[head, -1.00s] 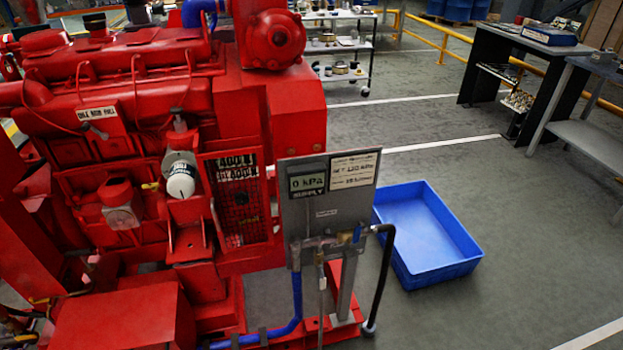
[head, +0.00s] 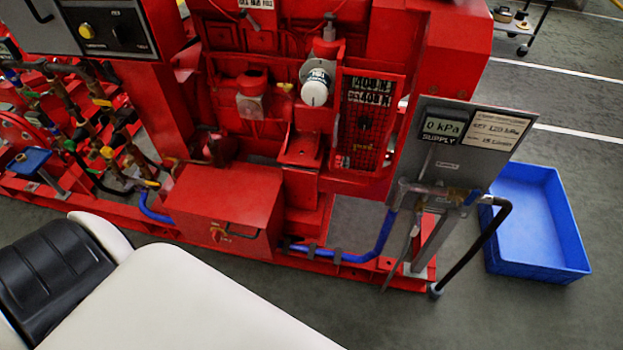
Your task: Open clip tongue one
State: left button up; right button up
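The red diesel pumpset (head: 425,45) fills the upper middle of the head view. On its side are a white-capped filter (head: 316,88) and an upright red mesh guard (head: 365,120) with a label plate. A grey supply panel (head: 460,150) reading 0 kPa stands at its right end, with brass fittings and a black hose (head: 487,245) below. A red box (head: 225,205) with a dark handle sits low at the front. I cannot make out clip tongue one at this size. Neither gripper shows; a white and black part of mine covers the lower left.
A blue tray (head: 575,268) lies on the floor right of the panel. Pipes and valves with yellow and blue parts crowd the left, below a grey control box (head: 112,32). A blue hose (head: 375,250) runs along the red base. Grey floor is open at lower right.

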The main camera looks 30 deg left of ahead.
aim_at(337, 253)
jog(key=u, duration=0.65)
